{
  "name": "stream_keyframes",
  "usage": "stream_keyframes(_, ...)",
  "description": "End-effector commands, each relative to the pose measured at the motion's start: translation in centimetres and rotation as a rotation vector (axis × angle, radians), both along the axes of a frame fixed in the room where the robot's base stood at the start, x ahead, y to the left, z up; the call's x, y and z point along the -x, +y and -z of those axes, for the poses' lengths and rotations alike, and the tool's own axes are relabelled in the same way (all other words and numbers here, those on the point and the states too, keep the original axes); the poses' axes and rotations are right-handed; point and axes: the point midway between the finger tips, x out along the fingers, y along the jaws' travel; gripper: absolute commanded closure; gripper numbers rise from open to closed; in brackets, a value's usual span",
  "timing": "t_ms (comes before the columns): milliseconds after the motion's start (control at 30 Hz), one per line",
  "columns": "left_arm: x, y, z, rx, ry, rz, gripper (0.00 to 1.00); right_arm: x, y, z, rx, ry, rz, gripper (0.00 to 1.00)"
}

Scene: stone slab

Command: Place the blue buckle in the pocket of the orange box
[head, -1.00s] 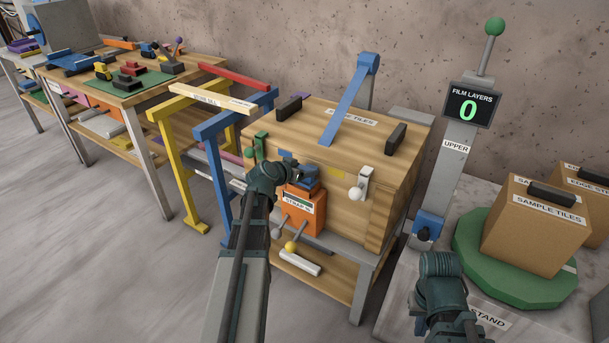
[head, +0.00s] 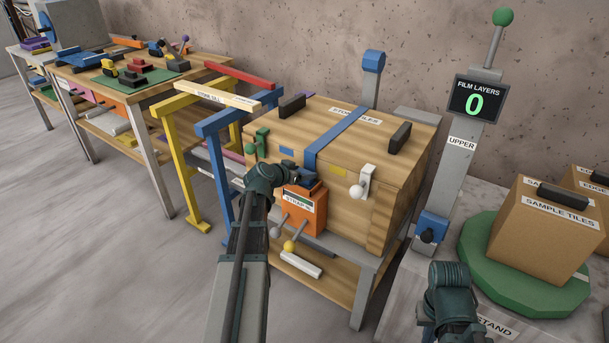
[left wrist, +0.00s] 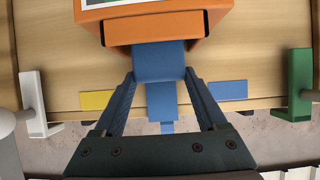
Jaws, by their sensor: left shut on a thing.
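The blue buckle (left wrist: 158,62) is at the end of a blue strap (head: 335,135) that runs over the wooden crate's lid and down its front. My left gripper (head: 304,178) is shut on the buckle, one finger on each side in the left wrist view. The orange box (head: 303,212) is on the crate's front, just below the buckle. In the left wrist view the orange box (left wrist: 168,28) is at the top and the buckle meets its edge. I cannot tell how far the buckle is inside the pocket. Of my right arm only the dark wrist shows, at lower right.
The wooden crate (head: 385,168) has black handles, a white latch (head: 363,183) and a green latch (head: 260,142). Levers with grey and yellow knobs (head: 289,246) hang below the orange box. Yellow and blue frames stand left. A display post (head: 462,150) and green turntable (head: 520,285) stand right.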

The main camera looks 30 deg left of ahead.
Motion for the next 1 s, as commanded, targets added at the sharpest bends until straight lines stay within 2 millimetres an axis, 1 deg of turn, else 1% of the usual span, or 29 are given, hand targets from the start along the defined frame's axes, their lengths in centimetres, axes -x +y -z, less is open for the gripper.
stream_keyframes(167,0.0,0.0,0.5,0.000,0.000,0.000,0.93,0.0,0.0,0.5,0.000,0.000,0.000,1.00)
stream_keyframes(200,0.0,0.0,0.3,0.000,0.000,0.000,0.19,0.0,0.0,0.3,0.000,0.000,0.000,1.00)
stream_keyframes(267,0.0,0.0,0.3,0.000,0.000,0.000,0.08,0.0,0.0,0.3,0.000,0.000,0.000,1.00)
stream_keyframes(300,0.0,-0.1,0.3,0.000,0.000,0.000,0.01,0.0,0.0,0.3,0.000,0.000,0.000,1.00)
stream_keyframes(533,0.0,-0.1,0.2,0.000,0.000,0.000,0.00,0.0,0.0,0.2,0.000,0.000,0.000,1.00)
stream_keyframes(633,0.0,-0.1,-0.3,0.000,0.000,0.000,0.00,0.0,0.0,-0.3,0.000,0.000,0.000,1.00)
stream_keyframes(767,2.0,0.0,-1.4,-0.001,0.001,-0.001,0.00,0.0,0.0,-1.4,0.000,0.000,0.000,1.00)
stream_keyframes(1000,6.5,0.3,-3.8,0.000,0.001,-0.002,0.00,0.0,0.0,-3.8,0.000,0.000,0.000,1.00)
